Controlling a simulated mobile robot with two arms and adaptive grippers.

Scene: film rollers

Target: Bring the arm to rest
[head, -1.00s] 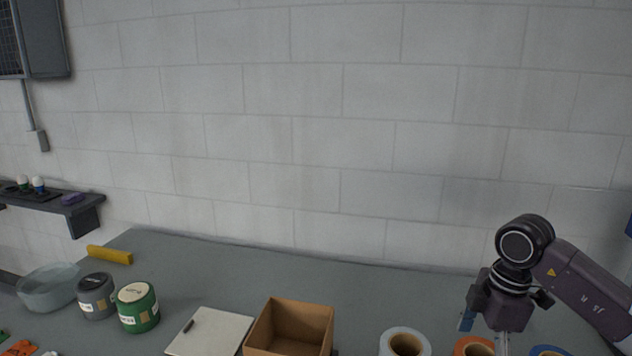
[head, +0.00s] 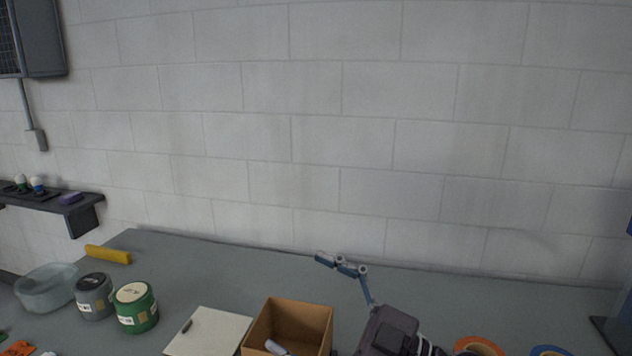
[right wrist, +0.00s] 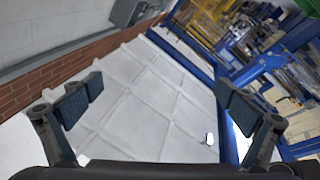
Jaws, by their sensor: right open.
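My right gripper (head: 302,303) is open and empty. It is tipped on its side above the worktop, with one finger in front of the wall side and the other over the cardboard box (head: 262,327). The right wrist view shows its two pads wide apart with nothing between them (right wrist: 163,100). My right arm comes in from the bottom edge. An orange-rimmed roll (head: 480,345) and a blue-rimmed roll (head: 550,351) show partly beside it. My left gripper is out of view.
A grey can (head: 95,298), a green can (head: 137,308), a clear bowl (head: 47,288) and a yellow bar (head: 108,255) stand at the left. A notepad with a pen (head: 210,333) lies left of the box. The back of the worktop (head: 230,265) is clear.

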